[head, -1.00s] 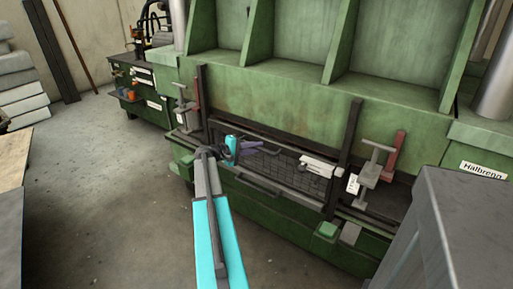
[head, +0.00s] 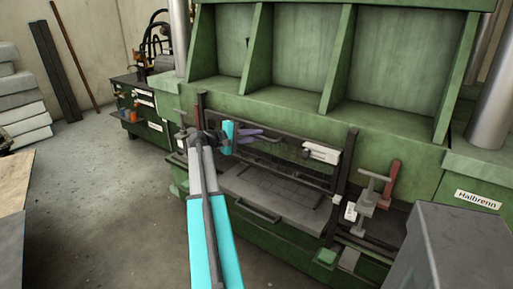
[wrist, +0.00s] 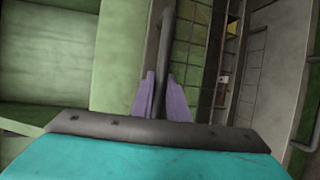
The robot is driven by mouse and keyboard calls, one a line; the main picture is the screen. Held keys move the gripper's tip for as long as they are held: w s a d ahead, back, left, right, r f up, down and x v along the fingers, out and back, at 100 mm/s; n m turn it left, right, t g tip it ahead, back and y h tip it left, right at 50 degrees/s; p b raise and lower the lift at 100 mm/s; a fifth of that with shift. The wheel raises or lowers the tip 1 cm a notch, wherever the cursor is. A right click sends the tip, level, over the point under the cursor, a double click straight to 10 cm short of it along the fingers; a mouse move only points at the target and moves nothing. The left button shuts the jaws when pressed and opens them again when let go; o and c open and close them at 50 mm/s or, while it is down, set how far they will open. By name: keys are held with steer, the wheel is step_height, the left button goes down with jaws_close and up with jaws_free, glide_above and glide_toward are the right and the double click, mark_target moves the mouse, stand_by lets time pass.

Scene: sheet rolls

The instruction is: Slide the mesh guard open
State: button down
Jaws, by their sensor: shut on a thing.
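The mesh guard (head: 290,149) is a dark wire panel between two dark upright rails on the front of the green press. It stands raised, with an opening below it that shows a grey bed plate (head: 275,190). My gripper (head: 262,134) is at the guard's upper left part, its purple fingers around a dark round bar. In the wrist view, my gripper (wrist: 162,98) is shut on this bar (wrist: 162,60), one finger on each side. The mesh (wrist: 196,50) shows right of the bar. The bar's near end is hidden behind the gripper body.
The right rail (head: 346,170) and left rail (head: 202,110) flank the guard. A clamp with a red lever (head: 391,180) stands right of it. A grey box (head: 450,250) fills the lower right. Grey floor (head: 110,210) is open at left.

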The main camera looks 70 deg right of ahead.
step_height(320, 180, up, 4)
steer(key=shift+a+r+p, duration=0.1)
steer(key=shift+a+p, duration=0.05)
steer(key=shift+p, duration=0.2)
steer(key=c, duration=1.7)
jaws_free()
steer(key=shift+a, duration=0.15)
steer(key=shift+w, duration=0.1)
steer(key=b+v, duration=0.1)
steer(key=v, duration=1.2)
steer(key=shift+w+a+b, duration=0.15)
steer(key=shift+w+b, duration=0.05)
steer(key=shift+b, duration=0.15)
